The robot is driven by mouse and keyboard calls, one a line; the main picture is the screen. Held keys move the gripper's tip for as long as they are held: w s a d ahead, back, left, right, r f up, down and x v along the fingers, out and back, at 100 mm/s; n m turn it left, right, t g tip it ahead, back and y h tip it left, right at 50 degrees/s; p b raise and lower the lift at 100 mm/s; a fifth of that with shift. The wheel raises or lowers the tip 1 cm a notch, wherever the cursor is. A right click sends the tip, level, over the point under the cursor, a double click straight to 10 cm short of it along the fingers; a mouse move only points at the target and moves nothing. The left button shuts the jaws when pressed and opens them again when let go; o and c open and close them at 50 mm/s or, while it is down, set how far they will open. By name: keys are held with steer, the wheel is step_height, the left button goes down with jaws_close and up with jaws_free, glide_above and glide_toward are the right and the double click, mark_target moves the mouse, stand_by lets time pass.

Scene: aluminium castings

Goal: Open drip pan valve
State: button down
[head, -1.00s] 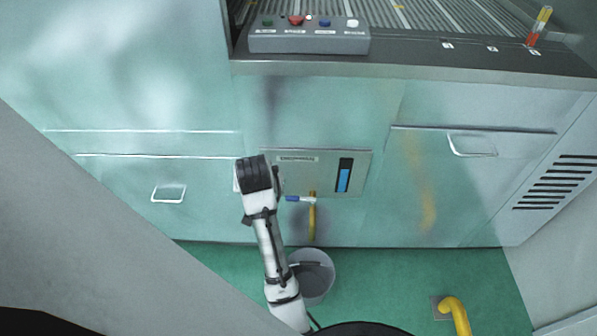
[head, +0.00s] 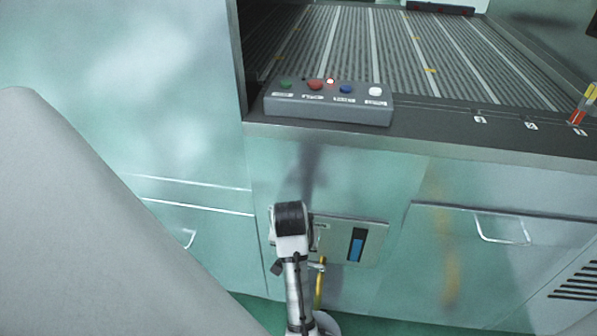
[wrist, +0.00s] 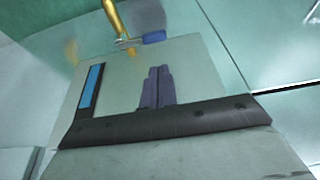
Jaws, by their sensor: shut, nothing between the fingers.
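The drip pan valve shows in the wrist view as a grey body on a yellow pipe (wrist: 111,18), with a blue handle (wrist: 153,37) lying across the pipe. In the head view the grey valve body (head: 317,266) peeks out right of my arm, above the yellow pipe (head: 320,289); the blue handle is hidden. My gripper (wrist: 159,70) is shut and empty, its dark fingers together in front of the plate and apart from the handle in the picture. In the head view my wrist hides the fingers.
A metal plate (head: 375,237) with a blue level gauge (head: 356,246) surrounds the valve area. A grey bucket (head: 326,323) stands below the pipe. A button box (head: 328,108) sits on the ledge above.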

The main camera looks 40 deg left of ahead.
steer(key=x, duration=0.9)
steer(key=shift+f+p, duration=0.2)
steer(key=shift+p, duration=0.25)
